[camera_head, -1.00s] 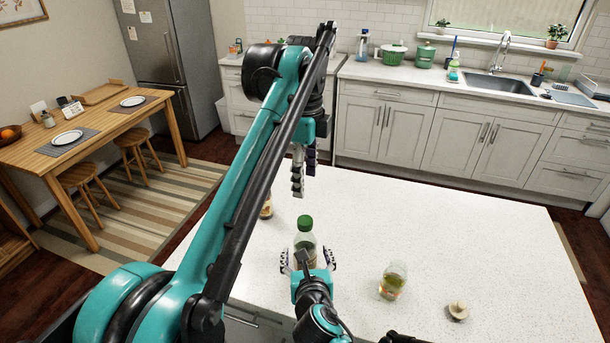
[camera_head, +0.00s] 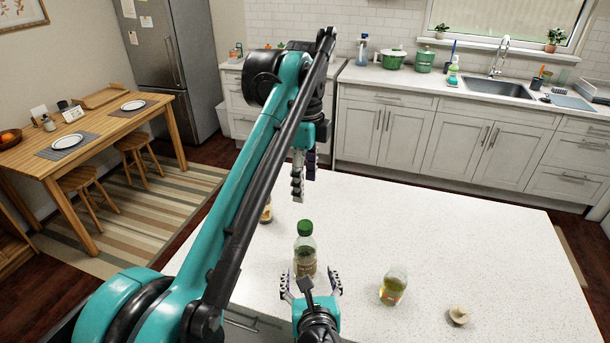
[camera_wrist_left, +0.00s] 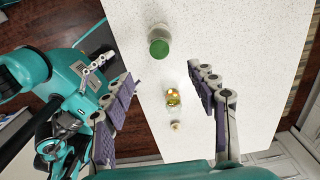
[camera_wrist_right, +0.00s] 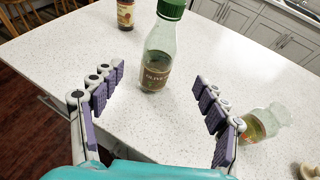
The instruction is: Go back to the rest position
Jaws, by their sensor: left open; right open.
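My left gripper (camera_head: 303,176) is open and empty, raised over the far left part of the white counter. Its spread fingers also show in the left wrist view (camera_wrist_left: 172,105). My right gripper (camera_head: 311,286) is open and empty, low at the counter's near edge, just in front of a green-capped bottle (camera_head: 305,250). In the right wrist view that bottle (camera_wrist_right: 157,55) stands upright beyond the spread fingers (camera_wrist_right: 160,105), apart from them. It is clear glass with a dark label.
A short open jar (camera_head: 393,286) with yellowish liquid and a small pale lid-like piece (camera_head: 459,315) are on the counter (camera_head: 460,235) to the right. A brown bottle (camera_wrist_right: 126,14) stands farther back, partly hidden by my left arm in the head view. The counter's right half is mostly clear.

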